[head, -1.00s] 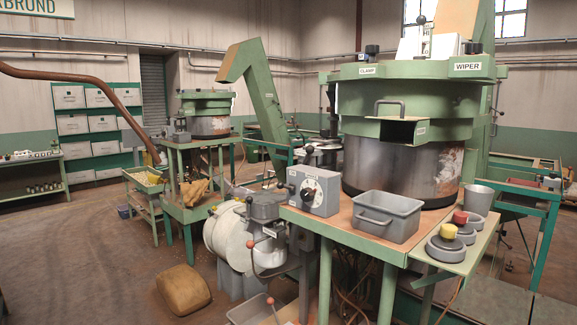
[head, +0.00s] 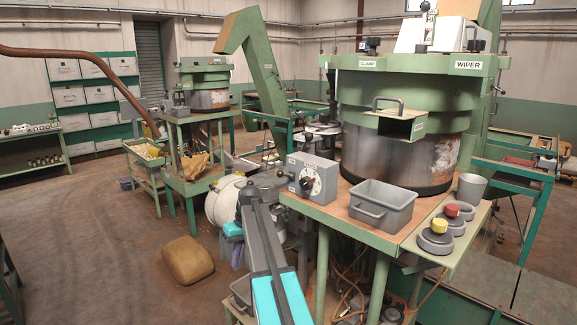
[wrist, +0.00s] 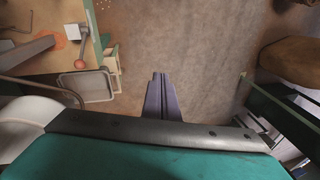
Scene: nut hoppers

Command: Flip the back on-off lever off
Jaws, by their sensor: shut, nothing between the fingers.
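In the wrist view a lever (wrist: 83,47) with an orange-red ball end stands by a small white plate on a wooden bench top, at upper left. I cannot tell from its label whether it is the back on-off lever. In the head view my arm covers the area where red-balled levers stood. My gripper (wrist: 158,76) has slim purple-grey fingers, shut and empty, over bare floor to the right of the lever and apart from it. It also shows small in the head view (head: 238,262), beside the pale drum machine.
A grey tray (wrist: 85,85) sits just below the lever in the wrist view, with a green bench edge (wrist: 98,42) beside it. A control box (head: 313,180) and a grey bin (head: 382,205) stand on the main table. A brown sack (head: 187,260) lies on open floor.

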